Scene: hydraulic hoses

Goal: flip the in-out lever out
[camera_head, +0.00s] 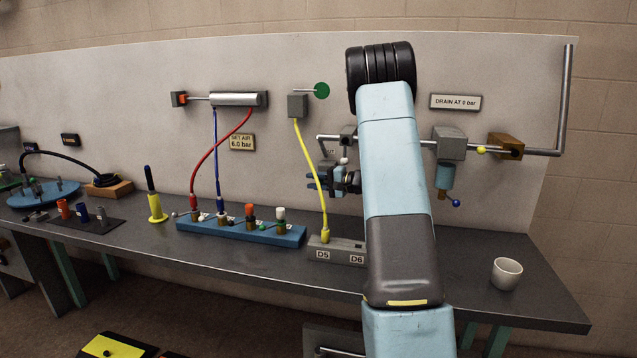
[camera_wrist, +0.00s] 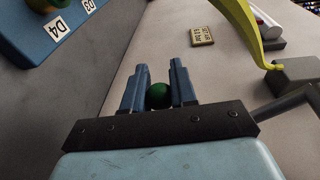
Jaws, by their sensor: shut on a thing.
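My gripper (camera_wrist: 158,70) has its two blue fingers closed on a dark green ball knob (camera_wrist: 158,95), which sits low between them. Only the ball shows, and any lever arm behind it is hidden. In the head view my gripper (camera_head: 313,180) is left of my arm, below the grey pipe fitting and the small label ending in "OUT" (camera_head: 328,152). My arm and gripper cover much of that spot, and the knob cannot be made out there.
A yellow hose (camera_head: 312,165) runs down just left of my gripper to the grey D5/D6 block (camera_head: 323,254). A blue manifold (camera_head: 205,230) stands further left. A grey valve body (camera_head: 449,142) is right of my arm. A white cup (camera_head: 506,273) stands at the bench's right.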

